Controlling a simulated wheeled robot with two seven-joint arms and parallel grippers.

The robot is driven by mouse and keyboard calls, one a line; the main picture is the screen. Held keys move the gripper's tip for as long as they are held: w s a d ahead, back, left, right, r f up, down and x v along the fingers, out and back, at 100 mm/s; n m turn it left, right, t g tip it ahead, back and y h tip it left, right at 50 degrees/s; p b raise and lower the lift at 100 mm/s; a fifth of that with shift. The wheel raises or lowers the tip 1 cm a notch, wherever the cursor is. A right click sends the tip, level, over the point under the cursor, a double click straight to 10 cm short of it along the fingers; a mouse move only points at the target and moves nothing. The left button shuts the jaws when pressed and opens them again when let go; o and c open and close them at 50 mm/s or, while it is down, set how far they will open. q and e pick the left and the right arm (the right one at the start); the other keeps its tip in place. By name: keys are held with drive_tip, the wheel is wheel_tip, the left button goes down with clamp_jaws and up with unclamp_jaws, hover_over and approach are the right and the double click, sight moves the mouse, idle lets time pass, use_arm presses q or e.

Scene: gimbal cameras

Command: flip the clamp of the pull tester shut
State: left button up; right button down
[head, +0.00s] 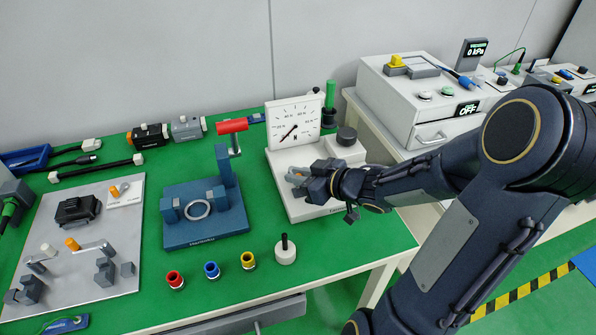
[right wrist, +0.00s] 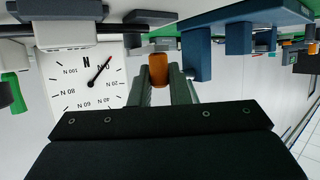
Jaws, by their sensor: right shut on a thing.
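The pull tester is a white unit (head: 325,157) with a square dial (head: 294,122) marked N, at the back right of the green bench. The dial also shows upside down in the right wrist view (right wrist: 85,82), its red needle near 0. My right gripper (head: 298,178) is low over the front left of the tester's base. In the right wrist view its fingers (right wrist: 161,88) are shut on an orange piece, which looks like the grip of the clamp lever (right wrist: 158,70). The rest of the clamp is mostly hidden by the gripper. My left gripper is not in view.
A blue fixture (head: 205,228) with a red-handled lever (head: 232,126) stands left of the tester. A grey plate (head: 75,270) with small clamps lies at the left.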

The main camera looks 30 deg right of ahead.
drive_tip(key=c, duration=1.4)
unclamp_jaws()
drive_tip(key=p+v, duration=0.2)
drive_tip(key=v, duration=0.5)
drive_tip(key=shift+w+p, duration=0.1)
drive_tip(key=shift+p, duration=0.25)
drive_tip(key=shift+s+d+r, duration=0.15)
drive_tip(key=shift+s+d, duration=0.05)
drive_tip(key=shift+s, duration=0.3)
